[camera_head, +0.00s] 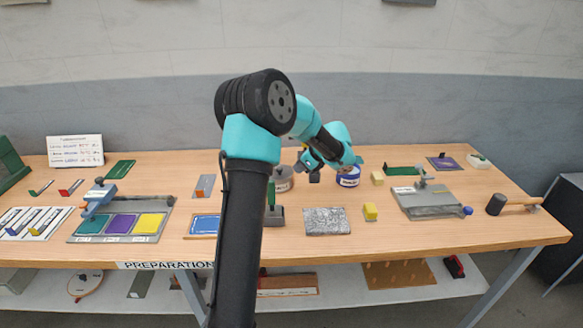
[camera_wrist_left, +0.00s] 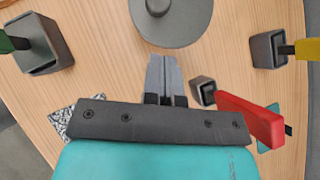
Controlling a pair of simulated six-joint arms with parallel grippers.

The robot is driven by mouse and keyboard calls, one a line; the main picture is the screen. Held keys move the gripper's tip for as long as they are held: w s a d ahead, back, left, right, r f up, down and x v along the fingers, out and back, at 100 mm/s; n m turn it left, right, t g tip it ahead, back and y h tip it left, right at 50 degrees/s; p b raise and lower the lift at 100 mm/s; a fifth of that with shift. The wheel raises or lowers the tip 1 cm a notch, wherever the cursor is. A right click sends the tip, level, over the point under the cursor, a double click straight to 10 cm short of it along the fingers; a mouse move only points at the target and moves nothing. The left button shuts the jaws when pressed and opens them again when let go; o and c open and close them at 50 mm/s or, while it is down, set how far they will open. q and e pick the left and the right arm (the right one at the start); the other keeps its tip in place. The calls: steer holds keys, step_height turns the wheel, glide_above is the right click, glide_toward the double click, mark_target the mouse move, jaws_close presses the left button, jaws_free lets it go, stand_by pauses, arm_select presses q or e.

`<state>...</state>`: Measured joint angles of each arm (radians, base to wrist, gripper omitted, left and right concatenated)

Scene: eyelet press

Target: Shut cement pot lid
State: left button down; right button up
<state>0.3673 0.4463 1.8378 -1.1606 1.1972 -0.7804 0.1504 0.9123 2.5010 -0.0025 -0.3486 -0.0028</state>
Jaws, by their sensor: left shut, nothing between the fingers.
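A round grey pot (camera_head: 284,182) stands near the middle of the bench in the head view, partly hidden by my arm. In the left wrist view a round grey disc with a knob, which looks like a lid (camera_wrist_left: 182,28), is cut off by the top edge. I cannot tell whether it is seated on the pot. A second pot (camera_head: 347,180), blue and white, stands to the right in the head view. My left gripper (camera_wrist_left: 163,58) is shut and empty, its fingertips just below the disc's edge in the wrist picture. I cannot tell whether they touch.
Dark holders with green (camera_wrist_left: 42,45), yellow (camera_wrist_left: 268,48) and red handles surround the gripper in the wrist view. A colour tray (camera_head: 72,238) is at left, a mallet (camera_head: 497,204) at right.

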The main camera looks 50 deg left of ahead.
arm_select(q)
steer(key=v, duration=0.9)
steer(key=shift+w+r, duration=0.15)
steer(key=shift+r, duration=0.1)
steer(key=shift+w+d+n+g, duration=0.25)
steer(key=shift+n+g, duration=0.15)
steer(key=shift+n, duration=0.3)
glide_toward(289, 177)
steer(key=x, duration=0.4)
steer(key=shift+s+a, duration=0.35)
steer(key=shift+a, duration=0.25)
steer(key=shift+s+a, duration=0.3)
steer(key=shift+a, duration=0.25)
steer(key=shift+s+a+f, duration=0.1)
steer(key=shift+s+a, duration=0.25)
steer(key=shift+a, duration=0.25)
